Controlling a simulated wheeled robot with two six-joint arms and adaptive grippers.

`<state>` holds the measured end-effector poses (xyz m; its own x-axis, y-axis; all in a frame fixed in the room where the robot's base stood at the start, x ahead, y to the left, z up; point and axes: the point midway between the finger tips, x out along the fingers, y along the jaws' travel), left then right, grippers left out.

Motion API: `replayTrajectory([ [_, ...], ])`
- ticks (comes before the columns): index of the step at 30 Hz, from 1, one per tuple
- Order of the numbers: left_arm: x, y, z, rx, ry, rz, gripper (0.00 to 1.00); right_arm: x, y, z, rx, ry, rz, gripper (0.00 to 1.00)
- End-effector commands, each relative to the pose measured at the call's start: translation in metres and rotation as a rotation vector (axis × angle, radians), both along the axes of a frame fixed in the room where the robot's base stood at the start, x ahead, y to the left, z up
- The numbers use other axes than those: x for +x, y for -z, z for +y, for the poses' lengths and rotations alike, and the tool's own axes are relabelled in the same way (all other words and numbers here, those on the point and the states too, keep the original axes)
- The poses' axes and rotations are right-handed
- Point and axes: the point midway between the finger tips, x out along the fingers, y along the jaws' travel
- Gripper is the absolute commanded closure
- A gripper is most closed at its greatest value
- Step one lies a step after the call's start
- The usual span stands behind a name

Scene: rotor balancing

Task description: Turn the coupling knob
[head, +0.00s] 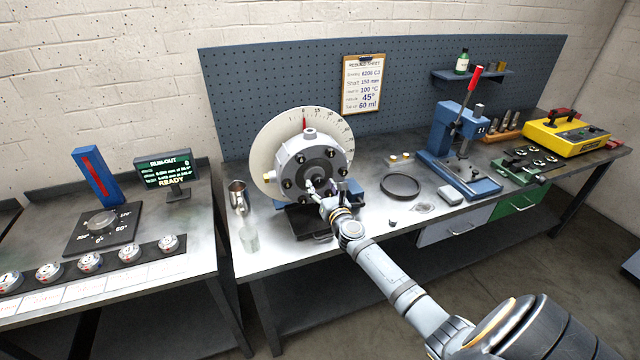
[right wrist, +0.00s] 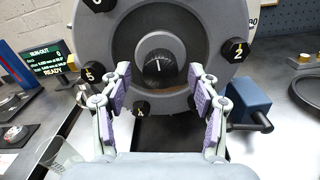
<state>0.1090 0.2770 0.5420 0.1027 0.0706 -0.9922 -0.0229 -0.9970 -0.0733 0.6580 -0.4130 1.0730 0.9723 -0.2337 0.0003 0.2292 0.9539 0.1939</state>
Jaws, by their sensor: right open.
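The coupling knob (right wrist: 160,62) is a dark round knob with a white line, in the middle of the grey rotor housing (head: 300,153). Numbered black bolts ring it. A white dial disc (head: 268,140) with a red mark stands behind the housing. My right gripper (head: 314,188) reaches the front of the housing. In the right wrist view its purple-padded fingers (right wrist: 165,80) are open, one on each side of the knob and apart from it. In the head view the gripper and housing parts partly hide the knob. My left gripper is not in view.
A metal cup (head: 237,194) and a clear glass (head: 249,237) stand left of the housing. A blue block with a black handle (right wrist: 250,105) is close right of my fingers. A black ring (head: 400,186) lies further right. A blue press (head: 455,140) stands beyond.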

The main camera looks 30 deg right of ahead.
Motion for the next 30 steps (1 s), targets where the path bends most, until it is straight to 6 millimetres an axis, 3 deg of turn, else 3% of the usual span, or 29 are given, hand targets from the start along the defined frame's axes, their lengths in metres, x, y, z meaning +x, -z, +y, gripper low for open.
replayTrajectory([
  [4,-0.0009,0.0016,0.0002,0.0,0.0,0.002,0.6,0.0125,0.0005,-0.0029,0.002,0.0,0.0,0.39],
  [12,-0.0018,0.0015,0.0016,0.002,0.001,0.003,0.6,0.0141,0.001,-0.0034,0.001,0.0,0.002,0.39],
  [24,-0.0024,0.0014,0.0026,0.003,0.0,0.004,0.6,0.0139,0.0009,-0.0034,0.002,0.0,0.0,0.91],
  [30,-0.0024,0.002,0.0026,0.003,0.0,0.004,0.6,0.0139,0.001,-0.0033,0.013,0.0,-0.002,0.93],
])
